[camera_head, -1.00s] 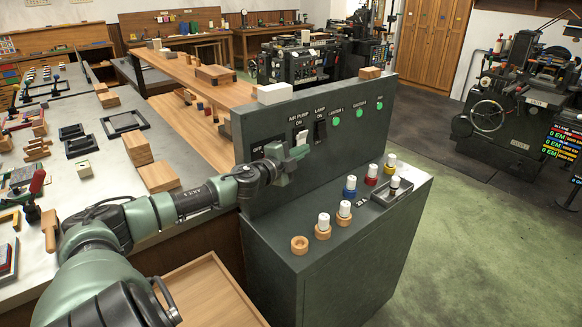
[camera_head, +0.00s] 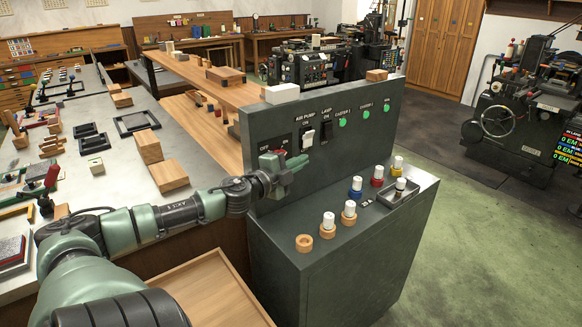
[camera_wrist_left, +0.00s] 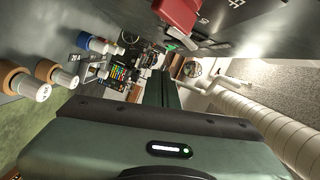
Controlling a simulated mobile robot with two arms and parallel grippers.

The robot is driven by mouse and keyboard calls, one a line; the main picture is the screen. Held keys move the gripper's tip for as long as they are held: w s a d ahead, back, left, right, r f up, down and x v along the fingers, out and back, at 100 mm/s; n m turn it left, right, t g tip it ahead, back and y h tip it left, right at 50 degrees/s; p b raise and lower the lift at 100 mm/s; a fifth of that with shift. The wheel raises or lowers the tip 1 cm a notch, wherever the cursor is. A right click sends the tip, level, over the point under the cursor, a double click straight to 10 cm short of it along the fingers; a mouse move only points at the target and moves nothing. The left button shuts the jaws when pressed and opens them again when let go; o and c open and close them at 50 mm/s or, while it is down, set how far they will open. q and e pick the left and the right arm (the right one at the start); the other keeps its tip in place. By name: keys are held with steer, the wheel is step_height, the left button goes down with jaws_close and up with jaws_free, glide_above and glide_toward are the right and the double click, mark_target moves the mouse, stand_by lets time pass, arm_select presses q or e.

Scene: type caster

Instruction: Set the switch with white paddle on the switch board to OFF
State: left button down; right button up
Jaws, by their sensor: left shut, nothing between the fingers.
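The switch with the white paddle (camera_head: 307,138) is on the upright face of the dark green switch board (camera_head: 350,150), under the label "AIR PUMP ON". I cannot tell clearly which way its paddle is tipped. A pale paddle (camera_wrist_left: 210,44) also shows in the left wrist view. My left gripper (camera_head: 296,165) is shut and empty, in front of the board, just below and left of the white paddle, apparently apart from it. In the wrist view its fingers (camera_wrist_left: 165,88) point toward the far room. My right gripper is in neither view.
A red switch part (camera_head: 280,153) is close behind my left gripper. A black paddle (camera_head: 325,132) is right of the white one, then green round lamps (camera_head: 343,122). Several white-topped pegs (camera_head: 349,208) stand on the ledge below. A white block (camera_head: 282,93) lies on the board's top.

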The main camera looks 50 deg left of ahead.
arm_select(q)
steer(key=s, duration=0.3)
steer(key=shift+s+d+r+p, duration=0.1)
steer(key=shift+s+d+p, duration=0.15)
steer(key=shift+s+p, duration=0.1)
stand_by(0.5)
